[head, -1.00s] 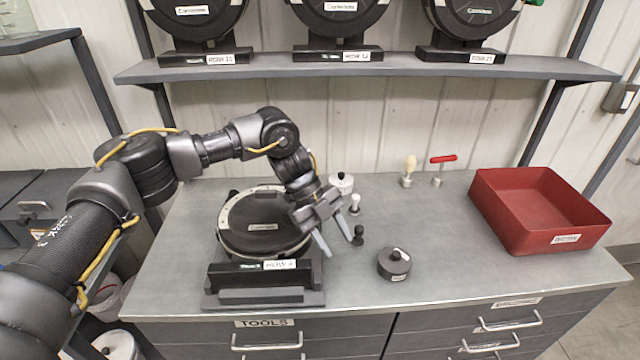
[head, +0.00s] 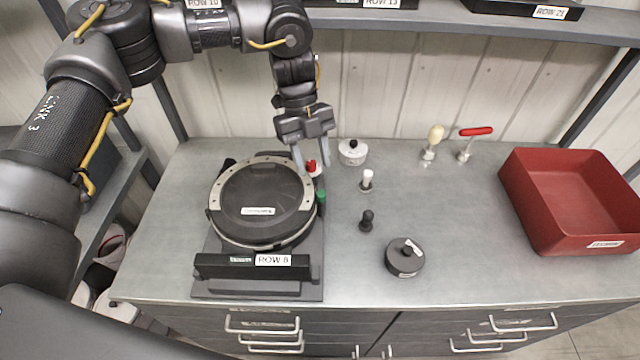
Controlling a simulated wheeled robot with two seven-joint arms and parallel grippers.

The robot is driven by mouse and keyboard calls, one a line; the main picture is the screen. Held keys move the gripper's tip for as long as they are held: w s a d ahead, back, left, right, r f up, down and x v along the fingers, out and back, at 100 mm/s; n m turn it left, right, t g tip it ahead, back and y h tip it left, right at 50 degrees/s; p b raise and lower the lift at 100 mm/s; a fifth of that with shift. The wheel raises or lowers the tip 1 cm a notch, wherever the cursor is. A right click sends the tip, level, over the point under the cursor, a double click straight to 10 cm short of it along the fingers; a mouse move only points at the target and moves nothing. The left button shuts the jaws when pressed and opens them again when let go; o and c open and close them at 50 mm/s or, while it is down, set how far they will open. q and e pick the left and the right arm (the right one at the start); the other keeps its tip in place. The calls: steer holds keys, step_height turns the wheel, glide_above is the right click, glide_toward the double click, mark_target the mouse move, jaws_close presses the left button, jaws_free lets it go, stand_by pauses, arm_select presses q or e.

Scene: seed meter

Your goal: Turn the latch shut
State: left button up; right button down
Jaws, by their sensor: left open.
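The seed meter (head: 262,203) lies on the bench at left centre, a round dark lid in a pale ring on a black stand labelled ROW 8. A small red-topped part (head: 311,167) shows at its upper right edge, and a green part (head: 321,196) shows just below that. I cannot tell for sure which one is the latch or how it is turned. My left gripper (head: 312,160) is open and points down with its fingers around or just in front of the red-topped part; contact cannot be told. My right gripper is not in view.
A white lidded pot (head: 352,153), a white-topped plunger (head: 366,181), a black knob (head: 367,221) and a dark round disc (head: 404,258) stand right of the meter. A red-handled tool (head: 475,133) and a red bin (head: 575,200) are farther right.

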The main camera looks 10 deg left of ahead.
mark_target(321, 193)
arm_select(q)
steer(key=f, duration=0.2)
steer(key=d+f+p, duration=0.1)
steer(key=f, duration=0.1)
steer(key=shift+w, duration=0.35)
steer(key=shift+p+x, duration=0.6)
steer(key=shift+x, duration=0.6)
steer(key=shift+s+d+f, duration=0.15)
steer(key=shift+s+f, duration=0.4)
steer(key=shift+s, duration=0.1)
steer(key=shift+w+f, duration=0.2)
steer(key=shift+f, duration=0.1)
steer(key=shift+s, duration=0.15)
steer(key=c, duration=0.5)
jaws_close()
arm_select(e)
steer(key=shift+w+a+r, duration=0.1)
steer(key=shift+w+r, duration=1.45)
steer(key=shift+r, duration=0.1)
